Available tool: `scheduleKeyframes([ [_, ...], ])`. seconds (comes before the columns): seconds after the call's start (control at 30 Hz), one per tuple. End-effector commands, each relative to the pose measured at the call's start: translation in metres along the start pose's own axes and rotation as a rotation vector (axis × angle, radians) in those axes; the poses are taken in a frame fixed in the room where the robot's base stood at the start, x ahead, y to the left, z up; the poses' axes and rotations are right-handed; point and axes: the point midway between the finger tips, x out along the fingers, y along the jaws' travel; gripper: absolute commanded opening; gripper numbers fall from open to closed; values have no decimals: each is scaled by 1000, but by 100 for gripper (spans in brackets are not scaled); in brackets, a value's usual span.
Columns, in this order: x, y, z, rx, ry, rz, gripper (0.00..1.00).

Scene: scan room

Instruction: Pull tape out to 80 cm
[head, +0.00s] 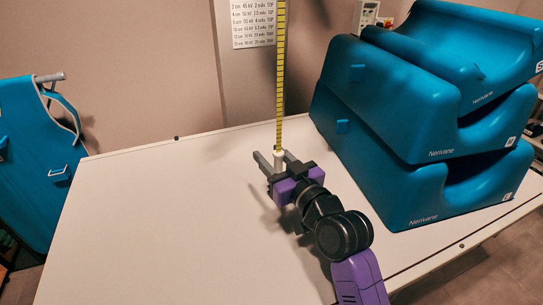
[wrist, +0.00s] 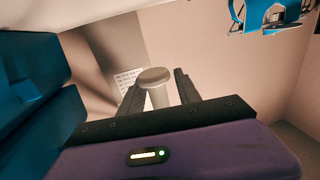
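The yellow tape (head: 281,75) with dark marks hangs straight down from above the top edge of the head view. At its lower end is a pale knob (head: 279,158), above the table. The wrist view shows the knob (wrist: 156,76) as a round beige cap on a narrower stem. My gripper (head: 273,157) is open, with one dark finger on either side of the knob. Gaps show between fingers and knob, so it is around the knob but not closed on it. In the wrist view, the fingers (wrist: 159,86) flank the stem; the tape is hidden there.
The white table (head: 150,220) is clear on the left. Stacked blue cushioned supports (head: 370,125) stand close on the right. A printed chart (head: 246,22) hangs on the wall behind the tape. A blue chair-like item (head: 35,165) stands beyond the table's left edge.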

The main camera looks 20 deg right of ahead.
Motion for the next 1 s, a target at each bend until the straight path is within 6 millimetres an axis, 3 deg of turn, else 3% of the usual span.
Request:
scheduleKeyframes([
  [0.27, -4, 0, 0, 0, 2, 1, 40],
  [0.7, -68, 0, 1, 0, 1, 1, 40],
  [1.0, -79, 0, 0, 0, 1, 0, 40],
])
